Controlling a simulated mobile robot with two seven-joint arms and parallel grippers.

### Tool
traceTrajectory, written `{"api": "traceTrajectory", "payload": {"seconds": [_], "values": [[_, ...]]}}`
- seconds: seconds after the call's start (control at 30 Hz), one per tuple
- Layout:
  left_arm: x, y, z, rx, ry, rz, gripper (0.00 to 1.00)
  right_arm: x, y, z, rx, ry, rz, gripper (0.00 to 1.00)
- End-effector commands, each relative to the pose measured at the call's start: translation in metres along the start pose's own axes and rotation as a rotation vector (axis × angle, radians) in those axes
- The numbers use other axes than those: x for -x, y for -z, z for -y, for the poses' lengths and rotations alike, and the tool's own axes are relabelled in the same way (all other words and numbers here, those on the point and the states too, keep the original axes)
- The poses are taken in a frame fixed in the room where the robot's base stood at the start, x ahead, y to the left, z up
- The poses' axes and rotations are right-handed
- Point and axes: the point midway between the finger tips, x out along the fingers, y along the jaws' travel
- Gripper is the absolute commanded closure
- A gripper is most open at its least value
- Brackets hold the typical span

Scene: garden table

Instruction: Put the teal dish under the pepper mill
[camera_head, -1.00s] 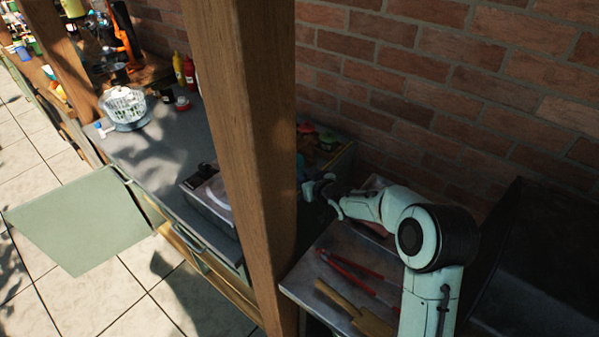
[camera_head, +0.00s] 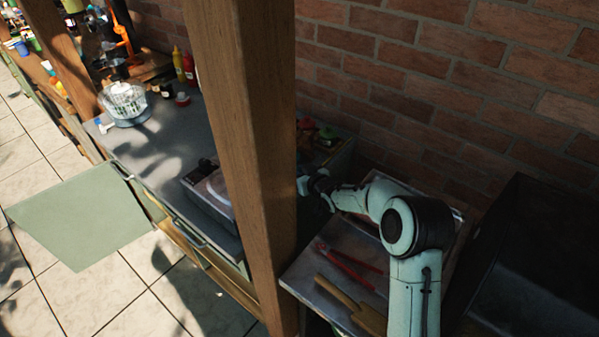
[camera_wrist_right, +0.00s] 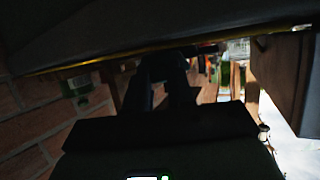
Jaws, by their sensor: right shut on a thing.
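I cannot make out the teal dish or the pepper mill for certain in either view. My right gripper (camera_head: 310,188) is at the right edge of the wooden post, partly hidden behind it. In the right wrist view its dark fingers (camera_wrist_right: 165,82) are in deep shadow. It is shut on a dark thing that I cannot identify. A broad dark surface with a yellowish edge (camera_wrist_right: 150,54) fills the top of that view; I cannot tell whether it is the held thing. My left gripper is not in view.
The wooden post (camera_head: 245,150) blocks part of the counter. Red-handled tongs (camera_head: 345,265) and a wooden tool (camera_head: 345,300) lie on the metal shelf near my right arm. A glass bowl with a white basket (camera_head: 126,103) stands far left. A brick wall (camera_head: 450,90) closes the back.

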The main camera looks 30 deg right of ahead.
Motion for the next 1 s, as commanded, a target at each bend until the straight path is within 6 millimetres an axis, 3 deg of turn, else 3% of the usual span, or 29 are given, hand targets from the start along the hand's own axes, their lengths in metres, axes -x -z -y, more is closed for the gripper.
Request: {"api": "traceTrajectory", "payload": {"seconds": [0.13,0.17,0.2,0.23,0.53,0.7,1.0], "values": [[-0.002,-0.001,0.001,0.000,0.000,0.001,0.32,-0.001,-0.001,0.000,0.000,0.000,-0.001,1.00],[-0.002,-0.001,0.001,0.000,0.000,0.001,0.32,-0.001,-0.001,0.000,0.000,0.000,0.000,0.71],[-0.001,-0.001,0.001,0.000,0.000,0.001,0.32,-0.001,-0.001,0.000,0.000,0.000,0.000,0.58],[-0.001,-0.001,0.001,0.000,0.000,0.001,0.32,-0.001,-0.001,0.000,0.000,0.000,0.000,0.52],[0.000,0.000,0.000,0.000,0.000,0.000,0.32,0.000,0.000,0.000,0.000,0.000,0.000,0.52],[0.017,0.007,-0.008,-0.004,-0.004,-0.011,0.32,0.005,0.018,0.000,0.000,0.000,-0.003,0.52],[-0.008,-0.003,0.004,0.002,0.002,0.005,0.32,0.070,0.008,-0.001,-0.001,-0.002,0.000,0.52]]}}
